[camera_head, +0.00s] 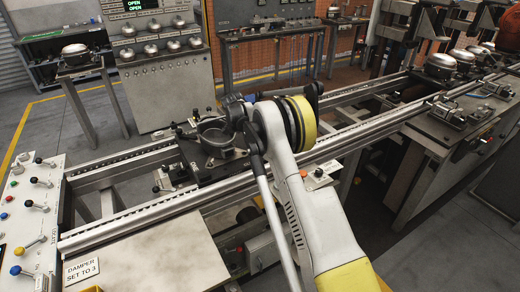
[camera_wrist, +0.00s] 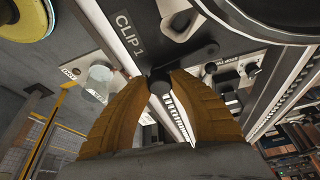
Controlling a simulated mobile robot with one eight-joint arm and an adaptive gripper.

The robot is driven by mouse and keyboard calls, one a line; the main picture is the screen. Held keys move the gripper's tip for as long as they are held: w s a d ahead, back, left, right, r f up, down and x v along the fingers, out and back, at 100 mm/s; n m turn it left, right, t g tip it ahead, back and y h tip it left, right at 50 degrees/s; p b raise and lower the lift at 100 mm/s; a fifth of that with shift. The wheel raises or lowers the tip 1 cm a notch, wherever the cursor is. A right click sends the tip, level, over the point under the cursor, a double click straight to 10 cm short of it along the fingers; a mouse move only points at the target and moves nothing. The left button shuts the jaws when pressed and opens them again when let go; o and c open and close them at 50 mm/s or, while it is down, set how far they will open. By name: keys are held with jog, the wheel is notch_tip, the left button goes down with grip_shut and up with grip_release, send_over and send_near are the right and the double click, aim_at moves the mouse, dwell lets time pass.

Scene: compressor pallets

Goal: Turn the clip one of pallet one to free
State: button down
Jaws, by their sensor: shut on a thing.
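In the wrist view, my gripper (camera_wrist: 162,88) has its two brown fingers closed around the dark knob of clip one (camera_wrist: 159,80). The knob sits at the end of a dark lever that runs to the right. A plate marked "CLIP 1" (camera_wrist: 130,36) is just above the fingertips. In the head view, the dark pallet (camera_head: 207,170) with a round ring on top sits on the conveyor rails. My arm covers its right part, and my fingers are hidden there.
The conveyor rail (camera_head: 140,220) runs across in front of the pallet. A control panel with levers (camera_head: 30,215) stands at the left. A bench with round compressors (camera_head: 165,70) is behind. More compressors (camera_head: 445,62) stand at the right.

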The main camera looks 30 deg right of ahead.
jog(key=shift+m+g, duration=0.3)
jog(key=shift+m, duration=0.5)
jog(key=c, duration=1.1)
grip_release()
jog(key=shift+c, duration=0.2)
jog(key=v, duration=1.2)
jog(key=shift+d, duration=0.2)
jog(key=shift+r, duration=0.1)
